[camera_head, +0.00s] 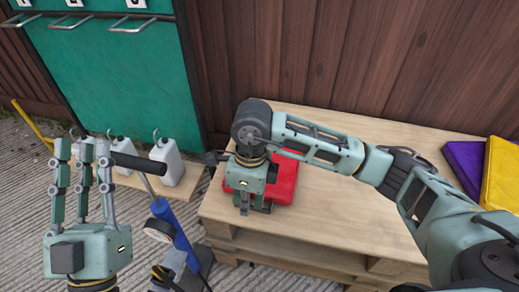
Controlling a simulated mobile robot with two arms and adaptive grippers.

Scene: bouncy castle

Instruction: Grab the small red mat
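The small red mat (286,183) lies on the wooden pallet table (335,215), near its left end. My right gripper (246,208) points down over the mat's left front part and hides some of it. Its fingers are mostly hidden behind its own body, so I cannot tell whether they are closed on the mat. My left gripper (84,152) stands upright at the left, away from the table. Its fingers are spread apart, with nothing between them.
A purple mat (464,163) and a yellow mat (502,178) lie at the table's right end. White jugs (172,160) and a blue pump (176,228) stand left of the table. A green board (115,75) with hooks and a wooden fence (300,50) close off the back.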

